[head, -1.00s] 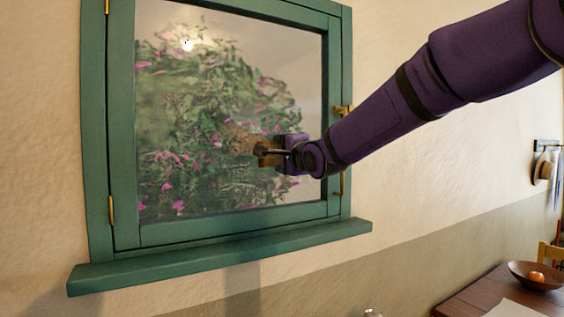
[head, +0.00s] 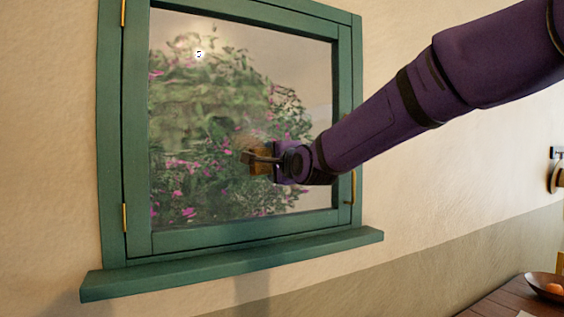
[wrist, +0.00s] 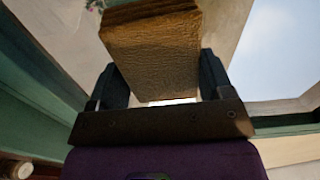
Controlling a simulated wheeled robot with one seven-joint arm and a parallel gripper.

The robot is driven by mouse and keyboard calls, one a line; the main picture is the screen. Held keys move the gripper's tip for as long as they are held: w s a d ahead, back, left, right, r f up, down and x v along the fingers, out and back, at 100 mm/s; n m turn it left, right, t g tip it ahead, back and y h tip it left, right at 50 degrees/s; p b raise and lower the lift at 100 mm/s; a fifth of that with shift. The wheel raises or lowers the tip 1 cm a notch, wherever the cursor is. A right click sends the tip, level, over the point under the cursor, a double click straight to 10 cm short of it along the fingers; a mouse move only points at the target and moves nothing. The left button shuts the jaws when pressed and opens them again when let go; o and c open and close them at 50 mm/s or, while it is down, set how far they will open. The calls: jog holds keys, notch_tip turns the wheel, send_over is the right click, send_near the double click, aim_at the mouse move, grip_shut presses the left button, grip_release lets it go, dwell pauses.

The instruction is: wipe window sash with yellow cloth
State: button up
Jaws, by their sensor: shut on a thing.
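The window sash (head: 139,150) is a green wooden frame around a glass pane (head: 200,110), and it looks closed. Pink flowers and foliage show in the glass. My gripper (head: 258,160) is in front of the lower right part of the pane in the head view. In the wrist view my gripper (wrist: 160,85) is shut on the yellow cloth (wrist: 152,55), a brownish-yellow textured block between the two dark fingers. The cloth also shows in the head view (head: 261,162), small at the fingertips. Whether it touches the glass I cannot tell.
The green sill (head: 240,262) juts out below the sash. Brass hinges (head: 124,217) are on the left and a brass handle (head: 352,187) is on the right. A wooden table (head: 500,302) with a bowl (head: 546,286) stands at lower right.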

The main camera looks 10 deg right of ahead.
aim_at(258, 149)
jog(key=shift+s+a, duration=0.5)
jog(key=shift+a, duration=1.25)
jog(key=shift+s+a, duration=0.55)
jog(key=shift+a, duration=1.15)
jog(key=shift+s+a, duration=0.5)
jog(key=shift+a, duration=1.25)
jog(key=shift+w+r, duration=0.1)
jog(key=shift+r, duration=1.55)
jog(key=shift+w+d+f, duration=0.1)
jog(key=shift+w+d, duration=0.15)
jog(key=shift+d, duration=0.75)
jog(key=shift+w+d+r, duration=0.1)
jog(key=shift+w+d, duration=0.15)
jog(key=shift+d, duration=0.8)
jog(key=shift+w+d+f, duration=0.1)
jog(key=shift+w+d, duration=0.15)
jog(key=shift+d, duration=0.75)
jog(key=w+d, duration=0.3)
jog(key=d, duration=0.6)
jog(key=shift+d, duration=0.1)
jog(key=shift+s+d, duration=0.1)
jog(key=shift+s, duration=0.05)
jog(key=shift+v, duration=2.85)
jog(key=shift+s, duration=0.15)
jog(key=shift+v, duration=1.35)
